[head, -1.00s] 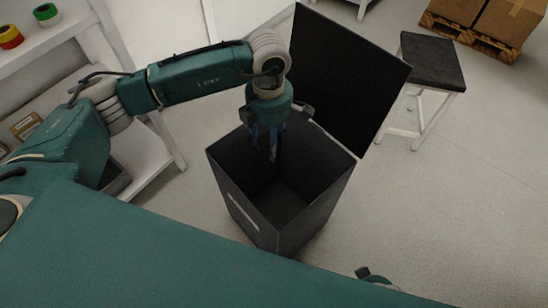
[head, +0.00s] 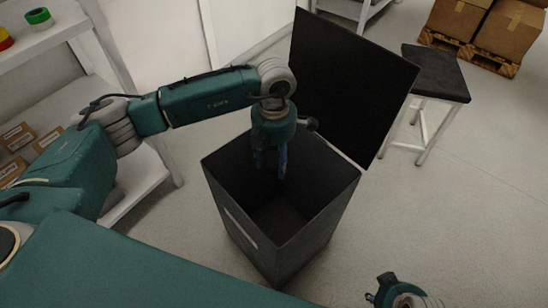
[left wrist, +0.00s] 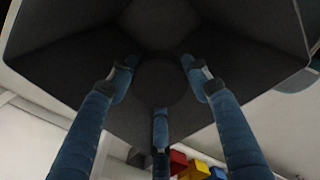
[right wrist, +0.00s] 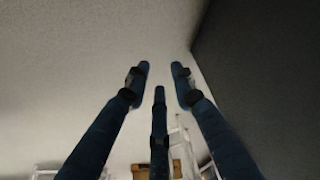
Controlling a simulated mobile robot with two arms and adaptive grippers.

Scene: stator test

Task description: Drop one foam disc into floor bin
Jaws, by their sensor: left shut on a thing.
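The floor bin (head: 325,235) is a tall black box with an open top and its lid (head: 352,85) raised at the back. My left gripper (head: 270,166) points down with its fingertips at the bin's opening. In the left wrist view its blue fingers (left wrist: 158,85) close around a dark round foam disc (left wrist: 160,74), which is hard to tell from the dark bin interior behind it. The disc is hidden in the head view. My right gripper (right wrist: 161,82) has its fingers apart with nothing between them. It shows partly at the lower right of the head view (head: 380,285).
A black-topped stool (head: 437,75) stands right of the lid. Cartons on a pallet (head: 468,52) are at the back right. The floor right of the bin is clear.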

